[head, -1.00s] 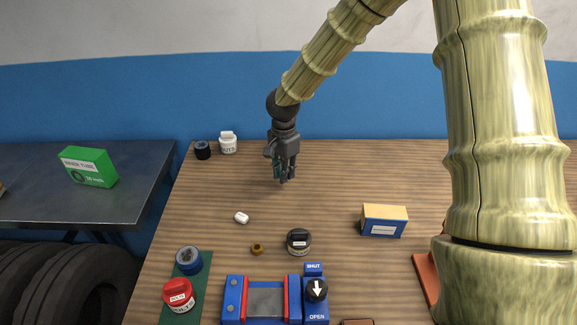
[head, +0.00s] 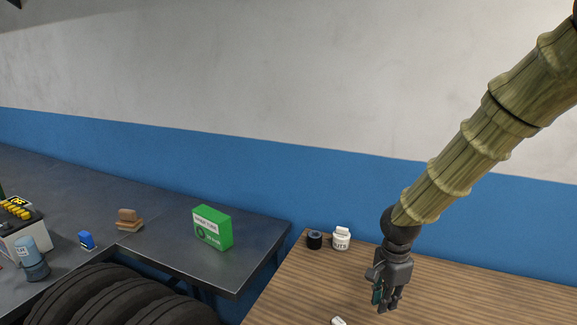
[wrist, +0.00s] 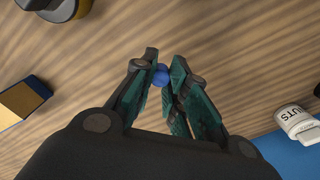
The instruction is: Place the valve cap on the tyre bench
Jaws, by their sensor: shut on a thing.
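My gripper (head: 386,306) hangs over the wooden table, right of the tyre bench. In the wrist view it is shut on a small blue rounded piece (wrist: 160,75), which I take to be the valve cap. The piece sits between the fingertips, with bare wood below. In the head view the fingers hide it. The tyre bench (head: 180,262) is the dark grey table at the left, with black tyres (head: 120,300) under it. A gap separates it from the wooden table.
A nuts jar (head: 341,239) and dark pot (head: 314,240) stand at the wooden table's back corner.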

